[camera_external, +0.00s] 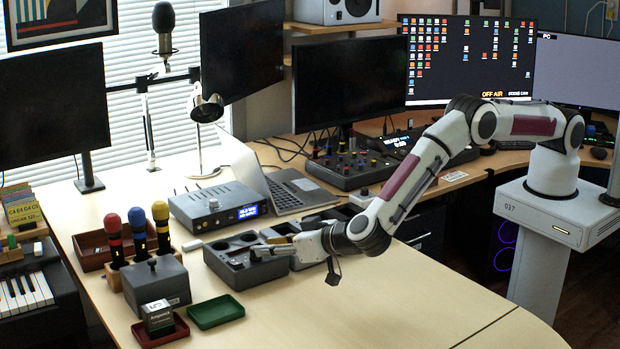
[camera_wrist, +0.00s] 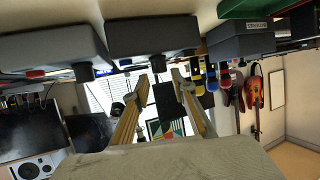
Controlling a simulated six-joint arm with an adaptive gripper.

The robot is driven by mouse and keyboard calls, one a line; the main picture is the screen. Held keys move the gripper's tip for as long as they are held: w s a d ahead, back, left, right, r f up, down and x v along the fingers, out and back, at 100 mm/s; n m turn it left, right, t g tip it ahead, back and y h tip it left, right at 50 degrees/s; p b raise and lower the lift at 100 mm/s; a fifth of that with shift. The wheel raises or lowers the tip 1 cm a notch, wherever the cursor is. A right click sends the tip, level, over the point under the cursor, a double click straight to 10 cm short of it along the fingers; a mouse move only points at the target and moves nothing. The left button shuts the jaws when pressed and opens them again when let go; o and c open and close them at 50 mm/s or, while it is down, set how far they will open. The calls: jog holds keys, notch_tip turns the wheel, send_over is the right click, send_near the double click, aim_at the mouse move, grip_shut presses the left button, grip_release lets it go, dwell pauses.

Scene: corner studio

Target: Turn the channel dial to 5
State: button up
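A grey box (camera_external: 236,270) with round recesses and dark round parts on top stands near the table's middle. My gripper (camera_external: 262,250) reaches leftward just over its right part; I cannot tell whether it touches. The wrist view is upside down: the two fingers (camera_wrist: 163,92) are apart with no object clearly held between them. Grey boxes with small dark knobs (camera_wrist: 158,62) hang at the top of that view, beyond the fingers. Another grey box (camera_external: 157,285) with a small dark knob on top stands at the left.
A unit with a blue display (camera_external: 248,211) and a laptop (camera_external: 290,190) stand behind. Microphones with coloured tops (camera_external: 137,222) stand in a rack at the left. A green tray (camera_external: 216,312) and a red tray (camera_external: 165,340) lie in front. The right front tabletop is clear.

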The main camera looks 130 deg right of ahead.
jog(key=shift+x, duration=2.7)
grip_shut()
